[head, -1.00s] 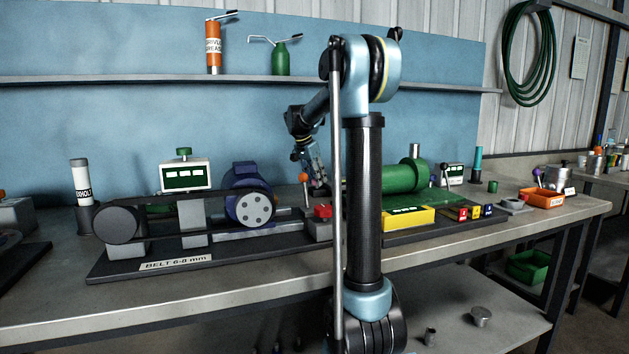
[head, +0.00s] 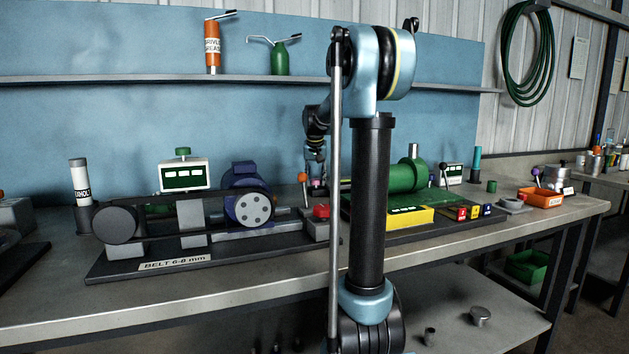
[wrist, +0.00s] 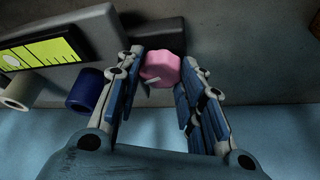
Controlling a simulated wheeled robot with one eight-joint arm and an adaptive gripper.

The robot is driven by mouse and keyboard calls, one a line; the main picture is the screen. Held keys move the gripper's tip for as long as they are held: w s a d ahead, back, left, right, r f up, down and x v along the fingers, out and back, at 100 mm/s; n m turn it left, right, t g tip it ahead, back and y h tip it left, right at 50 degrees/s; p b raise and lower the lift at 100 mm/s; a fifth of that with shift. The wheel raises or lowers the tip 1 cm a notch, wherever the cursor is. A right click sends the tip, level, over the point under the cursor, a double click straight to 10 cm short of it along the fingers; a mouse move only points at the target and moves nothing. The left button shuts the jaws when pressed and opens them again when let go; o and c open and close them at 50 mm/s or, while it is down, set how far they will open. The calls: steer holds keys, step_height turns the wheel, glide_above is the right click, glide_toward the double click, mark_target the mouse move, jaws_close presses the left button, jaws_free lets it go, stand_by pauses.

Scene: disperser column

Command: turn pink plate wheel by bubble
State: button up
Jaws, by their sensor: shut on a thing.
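The pink plate wheel (wrist: 162,68) is a lobed knob between the two fingertips of my gripper (wrist: 165,60) in the wrist view. My gripper is shut on it, one finger on each side. The yellow-green bubble vial (wrist: 45,53) with black tick marks lies at the upper left, in a dark frame. A pale round bubble shows near its left end, off the middle. In the head view my gripper (head: 316,170) points down behind the belt rig, partly hidden by my arm; the wheel is hardly visible there.
In the wrist view a blue cylinder (wrist: 86,90) sits close beside my left finger, with a pale hollow cylinder (wrist: 18,88) further left.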

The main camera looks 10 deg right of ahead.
steer(key=shift+w+n, duration=0.1)
steer(key=shift+n, duration=0.3)
steer(key=o, duration=1.1)
steer(key=shift+c, duration=0.2)
steer(key=v, duration=0.8)
steer(key=shift+d, duration=0.15)
